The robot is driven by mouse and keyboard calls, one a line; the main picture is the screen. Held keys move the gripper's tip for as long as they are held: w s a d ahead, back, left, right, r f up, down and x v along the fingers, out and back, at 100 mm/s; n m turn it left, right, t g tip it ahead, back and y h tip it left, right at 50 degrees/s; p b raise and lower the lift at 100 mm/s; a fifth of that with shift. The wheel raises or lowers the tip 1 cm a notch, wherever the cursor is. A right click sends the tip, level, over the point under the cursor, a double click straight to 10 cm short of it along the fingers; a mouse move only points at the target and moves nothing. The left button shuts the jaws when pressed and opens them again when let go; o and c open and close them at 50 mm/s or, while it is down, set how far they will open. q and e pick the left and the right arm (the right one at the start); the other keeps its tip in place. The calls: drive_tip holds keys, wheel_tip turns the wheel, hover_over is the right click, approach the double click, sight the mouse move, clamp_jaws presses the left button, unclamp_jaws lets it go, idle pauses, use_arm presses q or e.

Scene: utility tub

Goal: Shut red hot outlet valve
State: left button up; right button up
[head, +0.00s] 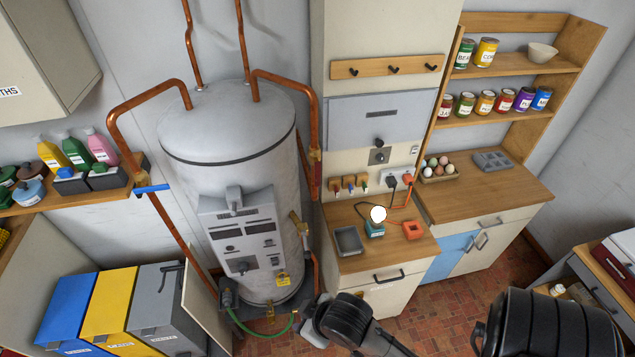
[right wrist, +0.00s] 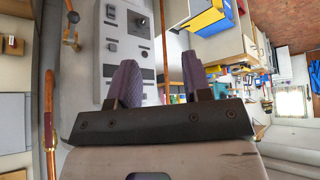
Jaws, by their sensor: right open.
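The red hot outlet valve (head: 316,157) is a brass fitting on the copper pipe at the right side of the white tank (head: 230,130). Its narrow red lever appears to hang down along the pipe, but it is small and hard to separate from the copper. In the head view my right gripper (head: 312,326) is low, in front of the tank's right foot and well below the valve; its fingers are hard to make out. In the right wrist view the right gripper (right wrist: 158,82) is open and empty, with the tank's control panel beyond it. My left gripper is out of view.
A blue lever (head: 152,188) sits crosswise on the left copper pipe. A wooden-topped cabinet (head: 375,262) with a tray and small items stands right of the tank. Colored bins (head: 110,310) stand at lower left. The brick floor (head: 440,300) is open in front of the cabinets.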

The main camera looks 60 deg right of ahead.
drive_tip(key=w+d+m+t+h+b, duration=0.1)
drive_tip(key=w+d+m+h+b, duration=0.15)
drive_tip(key=w+d, duration=0.45)
drive_tip(key=m+t+h, duration=0.5)
drive_tip(key=m+h, duration=0.2)
drive_tip(key=h, duration=0.4)
approach(318, 177)
drive_tip(key=shift+y, duration=0.25)
drive_tip(key=p+x, duration=0.1)
drive_tip(key=x, duration=0.3)
drive_tip(key=p+x, duration=0.2)
drive_tip(key=x, duration=0.3)
drive_tip(key=shift+r+p, duration=0.2)
drive_tip(key=shift+p, duration=0.1)
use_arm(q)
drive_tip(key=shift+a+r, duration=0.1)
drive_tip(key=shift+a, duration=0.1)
use_arm(e)
drive_tip(key=shift+w+d, duration=0.4)
drive_tip(key=shift+d, duration=0.2)
